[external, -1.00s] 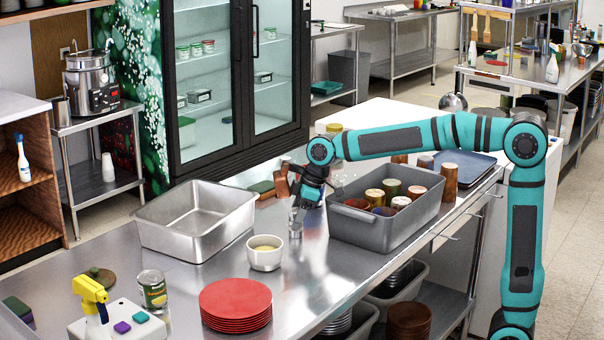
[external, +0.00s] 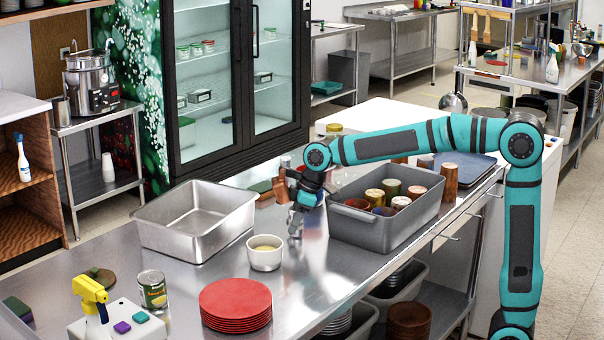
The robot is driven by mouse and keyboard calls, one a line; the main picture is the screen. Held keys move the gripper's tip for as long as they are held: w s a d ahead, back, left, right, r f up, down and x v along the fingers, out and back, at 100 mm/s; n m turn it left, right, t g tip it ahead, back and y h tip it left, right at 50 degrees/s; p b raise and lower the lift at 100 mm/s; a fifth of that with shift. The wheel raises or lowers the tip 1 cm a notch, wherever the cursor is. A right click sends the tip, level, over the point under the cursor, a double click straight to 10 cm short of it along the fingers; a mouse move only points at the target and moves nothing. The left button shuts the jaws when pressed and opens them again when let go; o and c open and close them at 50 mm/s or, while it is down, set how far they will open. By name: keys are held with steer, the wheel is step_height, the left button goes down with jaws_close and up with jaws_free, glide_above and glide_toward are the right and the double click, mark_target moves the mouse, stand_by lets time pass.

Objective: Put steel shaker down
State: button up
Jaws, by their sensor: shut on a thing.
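My gripper (external: 305,204) points down over the steel counter (external: 205,283), between the white bowl and the grey bus tub. The steel shaker (external: 295,222) is small and shiny below the fingers, held by my gripper. It is low, close to the counter top. I cannot tell whether its base touches the counter, as its shine blends with the reflections there.
The grey tub (external: 375,232) with several cups is close on the right. A white bowl (external: 264,258) stands close at front left. An empty steel pan (external: 165,240) is at left, and red plates (external: 235,303) are in front. A brown container (external: 285,187) stands just behind the gripper.

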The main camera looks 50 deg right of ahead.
step_height(320, 180, up, 10)
steer(key=shift+f, duration=0.1)
step_height(320, 180, up, 6)
glide_above(351, 174)
steer(key=s+a, duration=0.3)
steer(key=a, duration=0.2)
step_height(351, 174, down, 11)
steer(key=shift+d+f, duration=0.1)
steer(key=shift+d, duration=0.05)
steer(key=shift+f, duration=2.15)
steer(key=shift+f, duration=0.1)
steer(key=o, duration=1)
